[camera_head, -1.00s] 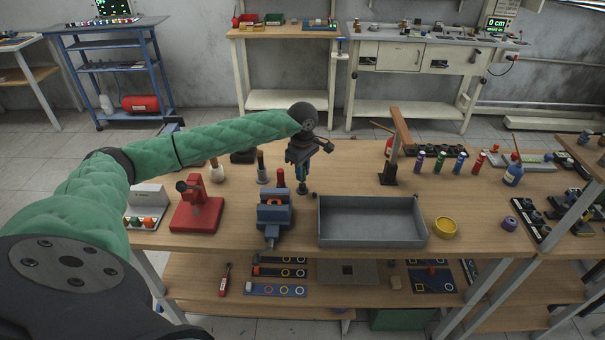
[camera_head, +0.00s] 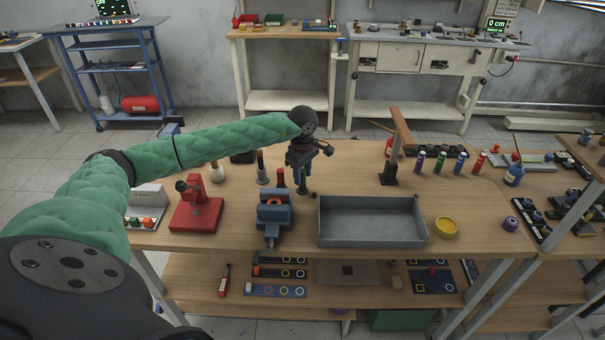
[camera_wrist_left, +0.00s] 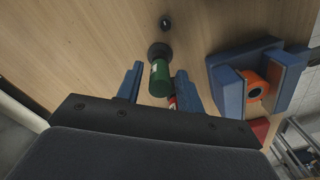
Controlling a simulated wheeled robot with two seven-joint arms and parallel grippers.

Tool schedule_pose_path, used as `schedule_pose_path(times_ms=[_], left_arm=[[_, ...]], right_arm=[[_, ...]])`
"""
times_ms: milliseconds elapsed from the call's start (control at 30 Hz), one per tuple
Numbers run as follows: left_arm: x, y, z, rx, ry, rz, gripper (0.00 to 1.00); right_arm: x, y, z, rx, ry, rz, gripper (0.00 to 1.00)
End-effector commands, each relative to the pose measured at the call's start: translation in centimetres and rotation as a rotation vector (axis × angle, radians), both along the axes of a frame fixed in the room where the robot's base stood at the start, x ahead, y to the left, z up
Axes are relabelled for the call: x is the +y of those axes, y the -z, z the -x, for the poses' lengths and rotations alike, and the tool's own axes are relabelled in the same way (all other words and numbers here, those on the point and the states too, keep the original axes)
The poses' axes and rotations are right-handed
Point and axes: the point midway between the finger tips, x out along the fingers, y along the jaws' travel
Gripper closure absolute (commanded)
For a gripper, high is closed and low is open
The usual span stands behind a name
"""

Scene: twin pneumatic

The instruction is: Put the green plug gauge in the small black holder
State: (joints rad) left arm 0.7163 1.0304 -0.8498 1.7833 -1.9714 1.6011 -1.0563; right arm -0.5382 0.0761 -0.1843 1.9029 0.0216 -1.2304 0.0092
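The green plug gauge (camera_wrist_left: 160,80) shows in the left wrist view as a green cylinder with a wider black round piece at its far end. My left gripper (camera_wrist_left: 160,80) has its two blue fingers on either side of the gauge, with a narrow gap showing on each side. In the head view my left gripper (camera_head: 303,187) points down at the table behind the vise. A small black round piece with a hole, seemingly the small black holder (camera_wrist_left: 165,23), lies just beyond the gauge; it also shows in the head view (camera_head: 314,195). My right gripper is out of view.
A blue vise (camera_head: 273,213) stands close in front of the gripper. A grey tray (camera_head: 372,241) is to its right. A red gauge (camera_head: 281,178) and a grey-based one (camera_head: 262,170) stand to the left, with a red stand (camera_head: 196,216) farther left.

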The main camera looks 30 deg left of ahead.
Motion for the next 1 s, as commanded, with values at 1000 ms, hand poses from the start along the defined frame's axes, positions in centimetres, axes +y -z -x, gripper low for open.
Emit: schedule_pose_path(times_ms=[1000], left_arm=[[0.0, -4.3, -0.1, -0.003, 0.001, 0.000, 0.58]], right_arm=[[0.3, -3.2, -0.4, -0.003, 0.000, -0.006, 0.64]])
